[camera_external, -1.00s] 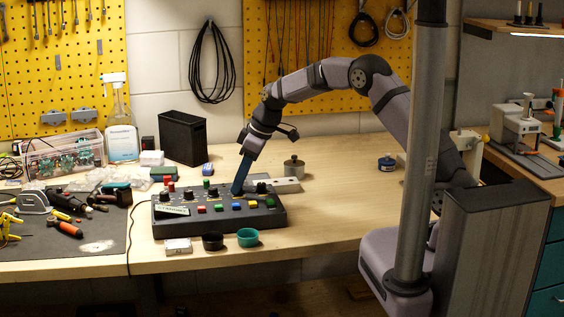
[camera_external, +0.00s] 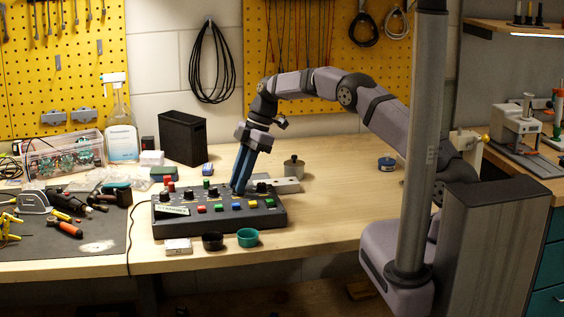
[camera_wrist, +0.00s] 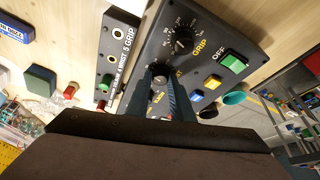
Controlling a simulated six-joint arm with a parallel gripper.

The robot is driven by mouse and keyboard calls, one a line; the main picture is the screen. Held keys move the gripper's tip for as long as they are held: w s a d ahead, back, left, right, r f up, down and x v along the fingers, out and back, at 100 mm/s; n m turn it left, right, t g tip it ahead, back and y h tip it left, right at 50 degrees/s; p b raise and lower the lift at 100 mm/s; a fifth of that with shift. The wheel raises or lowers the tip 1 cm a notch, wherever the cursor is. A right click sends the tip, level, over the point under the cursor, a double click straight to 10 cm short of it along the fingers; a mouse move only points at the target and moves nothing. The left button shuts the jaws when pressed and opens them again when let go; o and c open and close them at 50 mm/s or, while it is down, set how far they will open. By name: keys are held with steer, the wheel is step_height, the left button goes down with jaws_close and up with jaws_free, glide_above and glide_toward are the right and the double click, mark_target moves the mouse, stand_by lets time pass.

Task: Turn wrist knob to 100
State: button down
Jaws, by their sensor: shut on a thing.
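The dark control box (camera_external: 272,222) stands on the wooden bench with knobs and coloured buttons on its top. My gripper (camera_external: 241,190) points down at the box, its fingers leaning slightly. In the wrist view my gripper (camera_wrist: 161,76) is shut on the wrist knob (camera_wrist: 160,71), one finger on each side. A label ending in "ST" shows beside it, partly covered by a finger. The wrist knob's scale and pointer are mostly hidden, so I cannot read its setting.
The grip knob (camera_wrist: 181,42), with a numbered dial, sits close to my fingers. A green OFF button (camera_wrist: 233,62) is to its right. A black cup (camera_external: 212,241) and a teal cup (camera_external: 249,238) stand before the box. The bench to the right is mostly clear.

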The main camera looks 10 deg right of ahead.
mark_target(249, 190)
stand_by(0.4)
steer(key=c, duration=1.6)
jaws_free()
steer(key=shift+o, duration=0.2)
steer(key=shift+r, duration=0.1)
steer(key=b+v, duration=0.1)
steer(key=v, duration=0.6)
steer(key=shift+w+r, duration=0.1)
